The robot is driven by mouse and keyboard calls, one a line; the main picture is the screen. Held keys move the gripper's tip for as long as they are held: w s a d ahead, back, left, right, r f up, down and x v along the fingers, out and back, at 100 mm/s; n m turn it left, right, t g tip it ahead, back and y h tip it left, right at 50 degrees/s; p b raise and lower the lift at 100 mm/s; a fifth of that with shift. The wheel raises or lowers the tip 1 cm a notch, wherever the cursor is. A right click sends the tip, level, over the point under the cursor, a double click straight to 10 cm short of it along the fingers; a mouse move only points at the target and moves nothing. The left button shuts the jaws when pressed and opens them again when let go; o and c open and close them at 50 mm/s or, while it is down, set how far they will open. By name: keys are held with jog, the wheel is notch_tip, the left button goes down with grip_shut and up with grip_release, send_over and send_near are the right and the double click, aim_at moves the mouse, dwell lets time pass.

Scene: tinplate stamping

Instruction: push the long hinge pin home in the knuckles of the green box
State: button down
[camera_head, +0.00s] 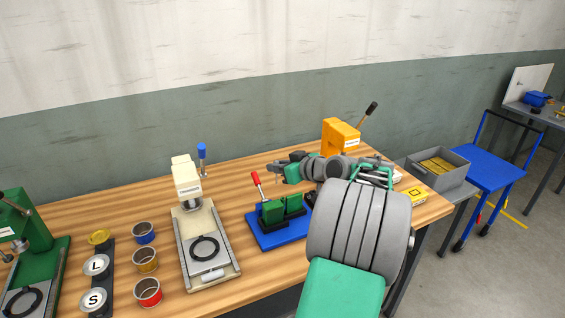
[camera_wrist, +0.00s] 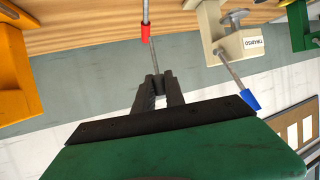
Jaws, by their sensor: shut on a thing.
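The green box (camera_head: 283,208) sits on a blue fixture (camera_head: 261,233) on the bench in the head view. A red-handled lever (camera_head: 257,180) stands at its back left. My gripper (camera_head: 273,167) is above and behind the box, apart from it. In the wrist view my gripper (camera_wrist: 157,82) is shut on a thin grey pin (camera_wrist: 154,55). The pin sticks out past the fingertips and overlaps the red handle (camera_wrist: 146,34) in the picture; I cannot tell how far apart they are. The knuckles of the box cannot be made out, and the box is out of the wrist view.
A beige press (camera_head: 187,182) with a blue-knobbed lever stands left of the fixture. An orange press (camera_head: 340,137) stands behind my arm at right. Several tins (camera_head: 148,291) and a green press (camera_head: 35,240) are at far left. A grey bin (camera_head: 457,180) is at right.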

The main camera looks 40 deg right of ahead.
jog(key=shift+s+d+r, duration=0.2)
jog(key=shift+s+d, duration=0.15)
jog(key=shift+d, duration=0.4)
jog(key=shift+s+f, duration=0.1)
notch_tip(320, 180, down, 5)
jog(key=b, duration=0.5)
jog(key=shift+s+b, duration=0.1)
jog(key=shift+b, duration=0.25)
jog(key=shift+b, duration=0.65)
dwell(0.6)
jog(key=shift+f+b, duration=0.35)
jog(key=shift+b, duration=0.05)
